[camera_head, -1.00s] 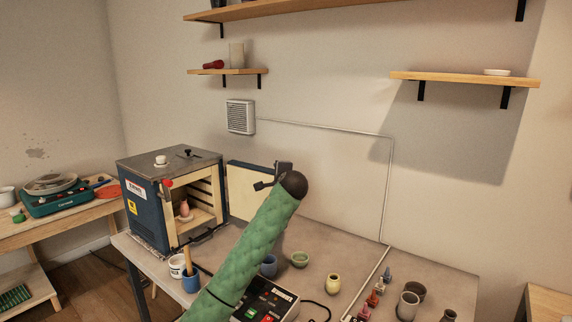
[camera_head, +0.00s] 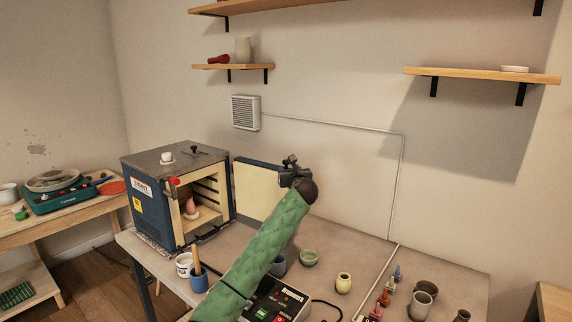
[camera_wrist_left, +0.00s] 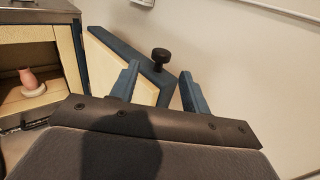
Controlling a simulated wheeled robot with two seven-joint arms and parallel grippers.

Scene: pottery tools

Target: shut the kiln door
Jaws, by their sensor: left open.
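The kiln (camera_head: 154,208) is a blue box with a grey top, standing at the left end of the table with its front open. Its door (camera_head: 256,191) stands wide open to the right, cream inside with a blue edge. A pinkish vase (camera_head: 191,208) sits inside the kiln and also shows in the left wrist view (camera_wrist_left: 29,78). My left gripper (camera_head: 290,163) is at the door's free upper edge in the head view. In the left wrist view the open fingers (camera_wrist_left: 160,88) have the door's dark knob (camera_wrist_left: 161,56) beyond and between them. Contact cannot be told. My right gripper is out of view.
A control box (camera_head: 272,303), a blue cup with a wooden tool (camera_head: 198,279), a green bowl (camera_head: 309,257) and a yellow pot (camera_head: 344,282) stand on the table near my arm. Small bottles and grey pots are at the right.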

